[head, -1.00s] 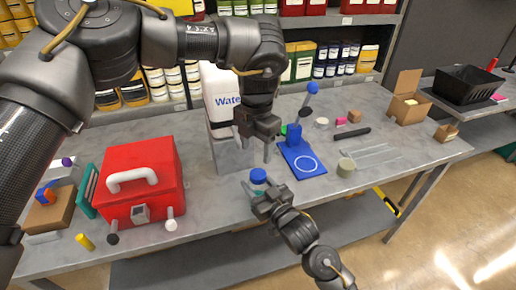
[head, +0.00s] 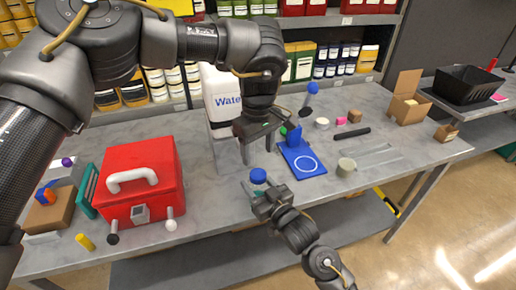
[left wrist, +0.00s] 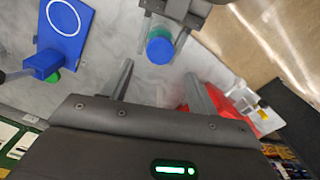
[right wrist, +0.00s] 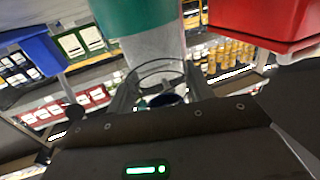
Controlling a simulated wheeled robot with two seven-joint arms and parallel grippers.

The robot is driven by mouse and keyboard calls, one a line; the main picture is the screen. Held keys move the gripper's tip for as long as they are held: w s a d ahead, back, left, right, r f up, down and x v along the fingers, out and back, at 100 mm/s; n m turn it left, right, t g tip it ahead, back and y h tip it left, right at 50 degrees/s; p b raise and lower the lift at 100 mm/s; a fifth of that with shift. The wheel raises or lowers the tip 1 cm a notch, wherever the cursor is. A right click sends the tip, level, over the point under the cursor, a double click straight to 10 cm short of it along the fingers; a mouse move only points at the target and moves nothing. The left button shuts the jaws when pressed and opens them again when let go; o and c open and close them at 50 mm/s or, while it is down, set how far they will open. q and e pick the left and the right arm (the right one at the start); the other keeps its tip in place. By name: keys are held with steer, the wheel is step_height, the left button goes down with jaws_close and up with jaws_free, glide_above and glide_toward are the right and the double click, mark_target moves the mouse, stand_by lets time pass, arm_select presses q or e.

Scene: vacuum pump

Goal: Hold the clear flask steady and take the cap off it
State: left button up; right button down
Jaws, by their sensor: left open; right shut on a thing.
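The clear flask, with its blue cap (head: 258,176) on top, is held by my right gripper (head: 262,198) near the table's front edge. The flask's glass (right wrist: 160,72) shows between the fingers in the right wrist view; in the head view the gripper hides much of it. My left gripper (head: 257,150) is open and empty, above and apart from the cap. In the left wrist view the cap (left wrist: 160,48) lies just beyond the open fingertips (left wrist: 158,75), roughly centred between them, not touched.
A blue stand with a circle-marked base (head: 318,168) is right of my left gripper. A red case (head: 145,190) stands at the left. A white water container (head: 222,95) is behind.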

mark_target(258, 174)
arm_select(q)
steer(key=shift+f, duration=4)
arm_select(e)
steer(key=shift+f, duration=0.1)
arm_select(q)
steer(key=c, duration=1.1)
steer(key=shift+o, duration=0.2)
